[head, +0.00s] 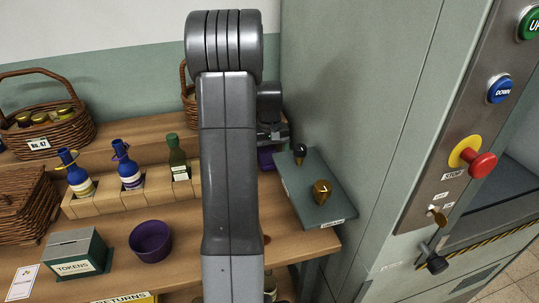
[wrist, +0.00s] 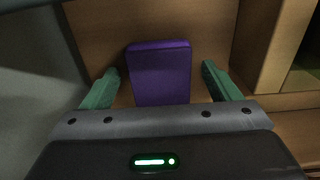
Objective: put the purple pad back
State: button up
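The purple pad (wrist: 160,78) stands upright against a brown wooden surface in the wrist view. In the head view a small purple patch (head: 266,158) shows beside my arm, just below my gripper (head: 273,136); it appears to be the same pad, mostly hidden. My gripper (wrist: 161,68) is open, its two green fingers on either side of the pad with a gap at each side. The pad's lower edge is hidden behind the gripper body.
A green-grey board (head: 310,187) with two small dark and brass items lies right of my arm. A purple bowl (head: 150,242), a green tokens box (head: 76,252), a wooden bottle rack (head: 110,193) and a basket (head: 46,128) stand left. A cabinet wall closes the right.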

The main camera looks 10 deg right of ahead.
aim_at(269, 157)
notch_tip(269, 157, up, 12)
jog(key=shift+r, duration=0.2)
dwell(0.5)
notch_tip(269, 157, down, 12)
jog(key=shift+w+r, duration=0.1)
jog(key=shift+r, duration=1.65)
